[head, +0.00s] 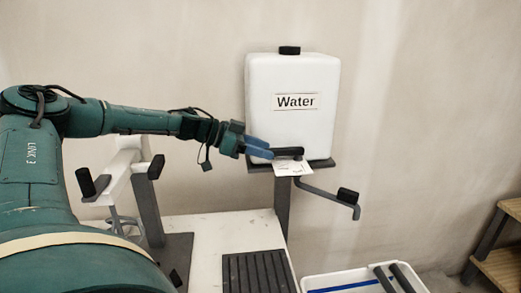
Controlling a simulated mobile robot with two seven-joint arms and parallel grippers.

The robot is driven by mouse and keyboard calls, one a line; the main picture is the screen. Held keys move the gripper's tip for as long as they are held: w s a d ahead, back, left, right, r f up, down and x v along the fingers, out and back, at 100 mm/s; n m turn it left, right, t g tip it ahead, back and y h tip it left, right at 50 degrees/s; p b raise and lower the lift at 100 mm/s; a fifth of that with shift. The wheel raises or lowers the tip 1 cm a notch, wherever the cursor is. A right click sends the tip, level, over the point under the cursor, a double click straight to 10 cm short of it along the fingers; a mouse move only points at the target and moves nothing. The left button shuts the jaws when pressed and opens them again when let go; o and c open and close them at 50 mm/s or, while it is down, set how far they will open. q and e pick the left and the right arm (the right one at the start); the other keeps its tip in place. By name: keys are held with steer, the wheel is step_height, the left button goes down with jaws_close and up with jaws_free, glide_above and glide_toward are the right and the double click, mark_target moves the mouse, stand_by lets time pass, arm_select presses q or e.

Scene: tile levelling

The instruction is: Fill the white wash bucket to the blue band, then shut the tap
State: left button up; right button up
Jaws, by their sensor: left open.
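The white water tank (291,85), labelled "Water", stands on a dark shelf against the wall. A black tap lever (287,152) lies across its lower front. My left gripper (263,151) has blue fingers and is open at the left end of the lever; I cannot tell whether it touches. A white wash bucket (311,279) is at the bottom edge, partly cut off, with a blue band (343,286) on its inner wall. No water stream shows, and the water level cannot be made out. My right gripper is out of view.
Dark bar-like things (392,277) lie across the bucket. A black ribbed mat (257,272) lies left of it. A wooden rack (497,262) stands far right.

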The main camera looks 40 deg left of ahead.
arm_select(q)
steer(key=shift+c, duration=0.2)
jaws_close()
stand_by(0.4)
